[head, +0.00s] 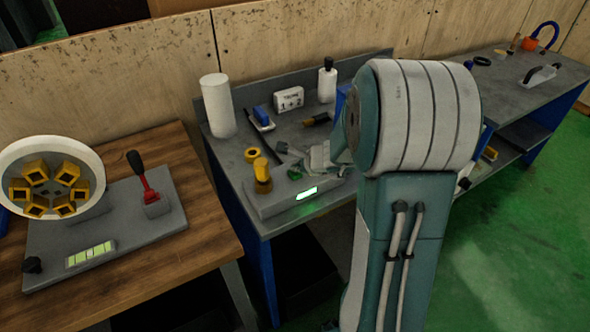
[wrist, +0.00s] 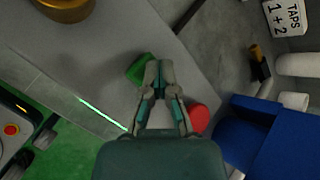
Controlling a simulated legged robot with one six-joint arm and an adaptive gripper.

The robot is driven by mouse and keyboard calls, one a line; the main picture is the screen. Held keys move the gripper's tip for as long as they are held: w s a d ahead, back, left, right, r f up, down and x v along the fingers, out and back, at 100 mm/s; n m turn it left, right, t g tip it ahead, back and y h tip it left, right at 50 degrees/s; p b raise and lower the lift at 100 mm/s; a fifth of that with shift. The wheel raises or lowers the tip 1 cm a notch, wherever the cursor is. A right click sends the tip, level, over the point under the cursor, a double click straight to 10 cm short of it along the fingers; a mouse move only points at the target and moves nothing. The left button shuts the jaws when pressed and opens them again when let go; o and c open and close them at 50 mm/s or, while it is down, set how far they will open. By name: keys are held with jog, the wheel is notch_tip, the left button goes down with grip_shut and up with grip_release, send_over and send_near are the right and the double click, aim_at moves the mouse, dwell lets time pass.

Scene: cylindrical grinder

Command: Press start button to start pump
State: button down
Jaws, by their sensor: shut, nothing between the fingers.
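The green button (wrist: 138,68) sits on a grey control box (head: 262,205), and the head view shows it as a small green spot (head: 294,174). I take it to be the start button. A red button (wrist: 199,117) is on the same box, to the right of my fingers in the wrist view. My gripper (wrist: 160,66) is shut and empty. Its tips lie over the box just right of the green button in the wrist view, and one finger covers a bit of the button's edge. I cannot tell whether they touch.
A brass-coloured fitting (head: 262,176) stands on the box, left of the green button. A lit display strip (head: 307,193) is on the box's front. Behind are a white roll (head: 217,105), a TAPS box (head: 289,99) and a bottle (head: 327,80). A wooden bench (head: 180,262) stands left.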

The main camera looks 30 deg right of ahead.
jog(key=shift+r, duration=1)
jog(key=shift+r, duration=2.5)
